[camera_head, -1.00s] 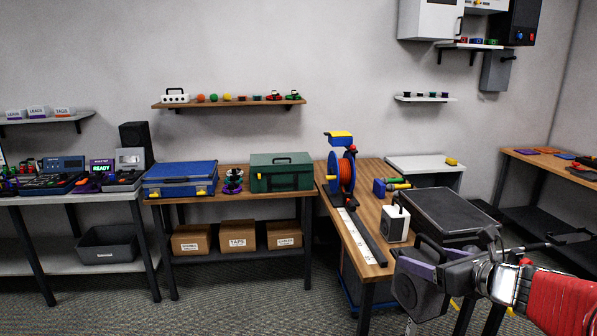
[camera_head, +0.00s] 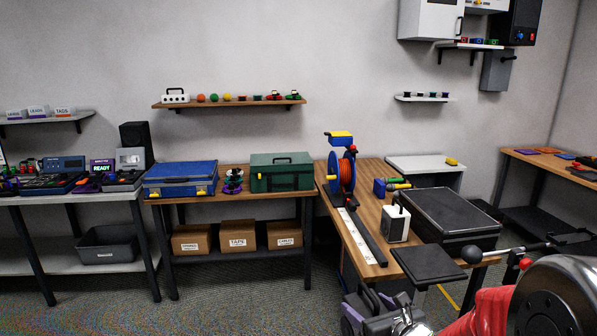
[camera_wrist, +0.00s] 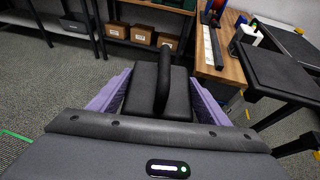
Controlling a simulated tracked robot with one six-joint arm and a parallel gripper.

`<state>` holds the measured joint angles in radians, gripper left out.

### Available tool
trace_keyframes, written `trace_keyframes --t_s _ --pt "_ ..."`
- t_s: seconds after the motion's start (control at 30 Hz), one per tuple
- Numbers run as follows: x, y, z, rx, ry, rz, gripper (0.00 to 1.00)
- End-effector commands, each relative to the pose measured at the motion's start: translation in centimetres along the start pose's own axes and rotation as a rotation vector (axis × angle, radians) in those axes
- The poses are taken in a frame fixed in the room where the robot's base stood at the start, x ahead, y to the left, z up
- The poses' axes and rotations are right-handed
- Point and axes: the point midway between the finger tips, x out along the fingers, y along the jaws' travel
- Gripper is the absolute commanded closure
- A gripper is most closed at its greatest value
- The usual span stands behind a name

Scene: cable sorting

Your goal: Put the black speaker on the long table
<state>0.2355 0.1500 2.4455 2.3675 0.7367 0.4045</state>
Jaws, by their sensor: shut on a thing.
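A black speaker (camera_wrist: 177,77) with a black top handle sits between the purple fingers of my gripper (camera_wrist: 165,100) in the wrist view. My gripper (camera_head: 375,310) is shut on it and is low at the bottom of the head view, where the speaker is partly cut off. It is in the air over the floor, in front of the wooden table (camera_head: 372,246) that runs toward me. A second black box like a speaker (camera_head: 133,142) stands on the grey table (camera_head: 57,200) at left. Which table is the long one is not marked.
A small black-topped stand (camera_head: 430,263) is right of my gripper. The wooden table holds a cable reel (camera_head: 342,170), a white handled box (camera_head: 396,222) and a black case (camera_head: 450,215). A back bench holds a blue case (camera_head: 180,178) and green toolbox (camera_head: 281,172). Open floor lies left.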

Motion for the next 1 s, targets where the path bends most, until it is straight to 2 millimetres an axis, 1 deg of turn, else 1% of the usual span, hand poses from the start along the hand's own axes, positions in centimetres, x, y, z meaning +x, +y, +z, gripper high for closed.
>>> trace_keyframes --t_s 0.1,0.2,0.53,0.67,0.77,1.0 --pt "0.5 0.9 -1.0 -0.001 -0.003 0.002 0.92" --pt "0.7 1.2 -1.5 -0.002 -0.004 0.002 0.92" --pt "0.7 1.2 -1.6 -0.002 -0.005 0.001 0.92" --pt "0.8 1.3 -2.1 0.0 -0.004 0.002 0.92" --pt "1.0 1.4 -3.1 0.002 -0.002 0.004 0.92" --pt "1.5 1.6 -6.5 0.001 -0.002 0.004 0.92"
